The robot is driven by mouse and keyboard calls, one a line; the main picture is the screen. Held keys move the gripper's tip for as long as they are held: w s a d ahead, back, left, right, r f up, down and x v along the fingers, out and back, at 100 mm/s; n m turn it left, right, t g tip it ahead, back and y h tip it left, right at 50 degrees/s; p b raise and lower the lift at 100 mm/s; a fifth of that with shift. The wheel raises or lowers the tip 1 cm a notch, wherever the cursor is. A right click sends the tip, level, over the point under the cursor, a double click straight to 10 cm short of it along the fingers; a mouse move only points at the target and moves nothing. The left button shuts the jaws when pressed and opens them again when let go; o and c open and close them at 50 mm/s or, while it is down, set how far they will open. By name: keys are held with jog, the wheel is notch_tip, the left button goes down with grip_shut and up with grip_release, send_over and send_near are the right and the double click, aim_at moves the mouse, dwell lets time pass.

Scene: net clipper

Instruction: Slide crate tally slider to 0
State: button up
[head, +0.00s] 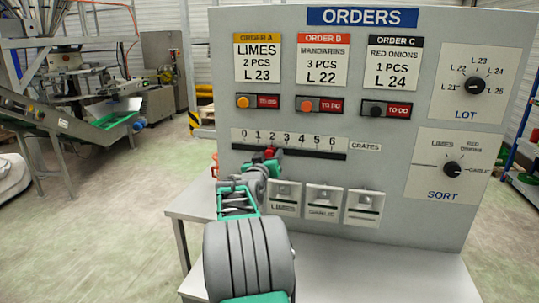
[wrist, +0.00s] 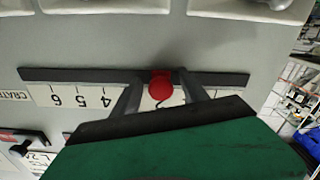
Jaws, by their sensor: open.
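The crate tally slider is a red knob (head: 270,153) on a dark horizontal track (head: 320,153) under a white scale (head: 302,140) marked 0 to 6. The knob stands at about 2. In the wrist view, which is upside down, the red knob (wrist: 161,84) sits between the two dark fingers of my gripper (wrist: 163,90). The fingers are open, one on each side of the knob, with visible gaps. A finger hides the 3, and the low numbers are covered. In the head view my gripper (head: 268,160) is at the track and its fingertips are hard to make out.
Above the track are order cards (head: 320,60) with buttons. LOT (head: 474,86) and SORT (head: 453,169) dials are at the right. The track is clear on both sides of the knob.

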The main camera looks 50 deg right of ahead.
jog(key=shift+c, duration=0.2)
grip_shut()
dwell(0.3)
dwell(0.8)
